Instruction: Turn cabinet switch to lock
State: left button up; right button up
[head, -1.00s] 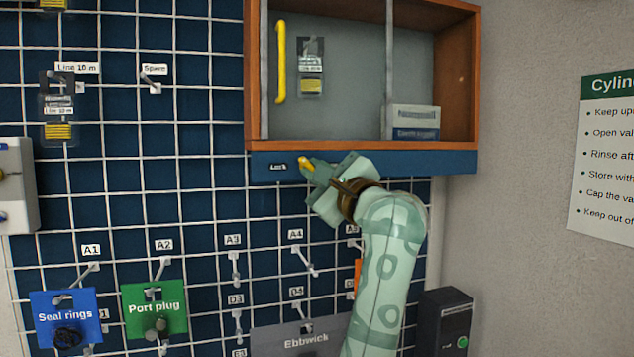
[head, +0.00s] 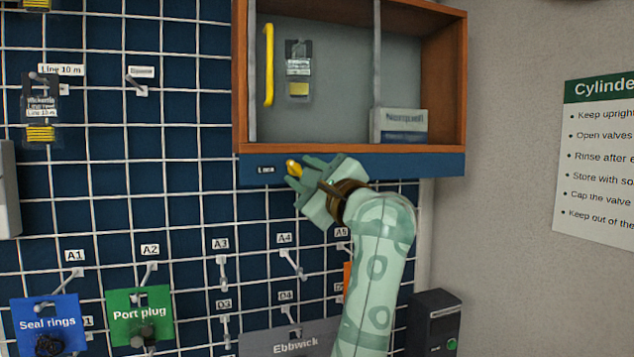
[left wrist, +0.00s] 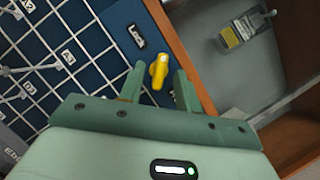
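The yellow cabinet switch (head: 293,167) sits on the blue strip under the wooden cabinet (head: 350,149), just right of a white label reading "Lock" (head: 266,170). My left gripper (head: 303,173) is at the switch in the head view. In the left wrist view, the switch (left wrist: 158,71) stands between the two green fingertips (left wrist: 160,82), with a gap visible on both sides. The gripper is open there and not closed on it. The label (left wrist: 136,36) lies beyond the switch, up and left. The fingers partly cover the switch's surroundings in the head view. My right gripper is not in view.
The open cabinet above has a yellow handle (head: 268,65), a hanging tagged packet (head: 298,70) and a box (head: 399,126). A wire grid with hooks and hanging packs, such as the green "Port plug" card (head: 140,316), spreads left and below. A dark box (head: 433,322) stands lower right.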

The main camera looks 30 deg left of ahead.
pick_arm(q)
jog(key=b+v, duration=0.2)
jog(key=v, duration=1.4)
